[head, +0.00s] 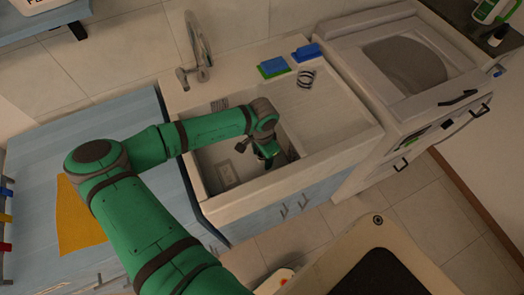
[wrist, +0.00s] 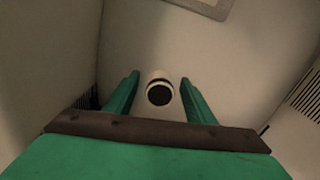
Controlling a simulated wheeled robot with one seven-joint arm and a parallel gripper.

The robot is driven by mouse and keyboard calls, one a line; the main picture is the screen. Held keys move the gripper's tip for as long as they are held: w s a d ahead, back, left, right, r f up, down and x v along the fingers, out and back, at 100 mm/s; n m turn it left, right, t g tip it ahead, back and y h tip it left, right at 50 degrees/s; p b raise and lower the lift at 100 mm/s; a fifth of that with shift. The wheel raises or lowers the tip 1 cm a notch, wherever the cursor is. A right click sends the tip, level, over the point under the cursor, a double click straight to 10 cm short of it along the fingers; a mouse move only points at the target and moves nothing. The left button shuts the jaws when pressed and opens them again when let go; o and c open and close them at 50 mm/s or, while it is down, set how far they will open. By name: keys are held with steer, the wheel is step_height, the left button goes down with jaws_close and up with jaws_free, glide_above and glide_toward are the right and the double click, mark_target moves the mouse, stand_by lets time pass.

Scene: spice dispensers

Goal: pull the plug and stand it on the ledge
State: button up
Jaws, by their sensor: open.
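In the wrist view a small pale, round plug (wrist: 160,93) with a dark round end shows between the fingers of my gripper (wrist: 160,77). The fingers stand apart, one on each side of it, with gaps visible; I cannot tell their depth relative to it. In the head view my gripper (head: 268,151) reaches down into the sink basin (head: 217,156). The plug cannot be made out there, with my arm over that area. The pale ledge (head: 236,83) runs along the back of the sink by the wall.
A blue-and-green sponge (head: 273,67) and a blue brush or sponge (head: 306,52) lie on the back ledge. A tap (head: 198,45) stands at the back left. The flat surface right of the basin (head: 335,108) is mostly clear. Basin walls (wrist: 245,60) surround my gripper closely.

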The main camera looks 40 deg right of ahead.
steer(key=shift+f, duration=0.65)
steer(key=shift+c, duration=0.6)
steer(key=c, duration=1)
steer(key=o, duration=0.4)
steer(key=shift+c, duration=0.2)
steer(key=c, duration=0.3)
steer(key=shift+r, duration=1.7)
steer(key=shift+r, duration=1.85)
